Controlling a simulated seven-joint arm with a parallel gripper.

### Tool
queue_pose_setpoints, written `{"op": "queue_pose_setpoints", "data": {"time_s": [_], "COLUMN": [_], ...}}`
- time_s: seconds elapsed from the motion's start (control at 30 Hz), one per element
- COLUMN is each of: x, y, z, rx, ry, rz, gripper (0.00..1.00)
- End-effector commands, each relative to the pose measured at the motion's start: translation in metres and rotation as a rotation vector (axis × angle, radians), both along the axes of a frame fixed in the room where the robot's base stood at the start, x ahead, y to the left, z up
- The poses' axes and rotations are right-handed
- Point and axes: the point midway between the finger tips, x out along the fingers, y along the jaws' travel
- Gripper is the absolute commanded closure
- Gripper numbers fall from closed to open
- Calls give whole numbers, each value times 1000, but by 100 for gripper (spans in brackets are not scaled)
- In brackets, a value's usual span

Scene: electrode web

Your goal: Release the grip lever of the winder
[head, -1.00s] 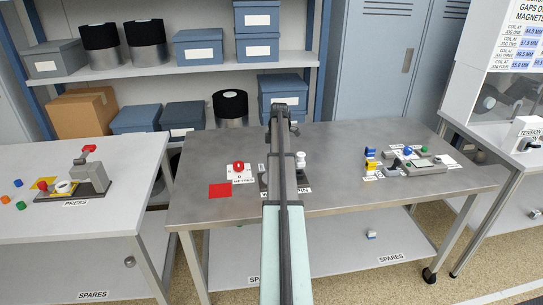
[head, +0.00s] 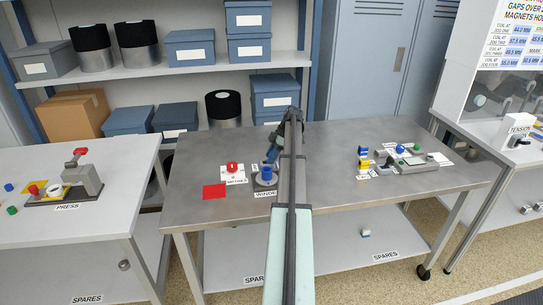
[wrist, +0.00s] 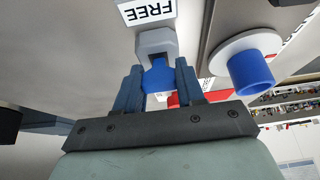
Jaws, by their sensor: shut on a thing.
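In the wrist view my gripper (wrist: 157,75) has its two blue-grey fingers shut on a blue lever knob (wrist: 158,80). The knob joins a pale grey lever block (wrist: 155,42) close to a "FREE" label (wrist: 148,10). Beside it is a blue cylinder (wrist: 250,72) on a white disc. In the head view the winder (head: 265,183) stands on the metal table with its blue cylinder (head: 266,170) upright.
A white plate with a red button (head: 232,167) stands left of the winder, with a red square (head: 214,191) in front. A grey fixture with coloured parts (head: 410,158) is on the table's right. The press (head: 82,175) stands on the left table. The metal table's middle right is clear.

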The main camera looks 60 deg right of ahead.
Motion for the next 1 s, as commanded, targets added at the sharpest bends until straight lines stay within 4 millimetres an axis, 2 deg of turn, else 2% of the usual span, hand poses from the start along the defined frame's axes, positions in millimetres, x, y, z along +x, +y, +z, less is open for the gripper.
{"op": "queue_pose_setpoints", "data": {"time_s": [0.17, 0.2, 0.43, 0.77, 1.0], "x": [0, 0, 0, -1, -11], "y": [0, 0, 0, -1, -12], "z": [0, 0, 0, 4, 33], "rx": [1, 0, -1, -1, -3], "ry": [-1, 0, 1, 1, 0], "rz": [0, 0, 0, 0, -1], "gripper": [92, 58, 36, 36, 36]}}
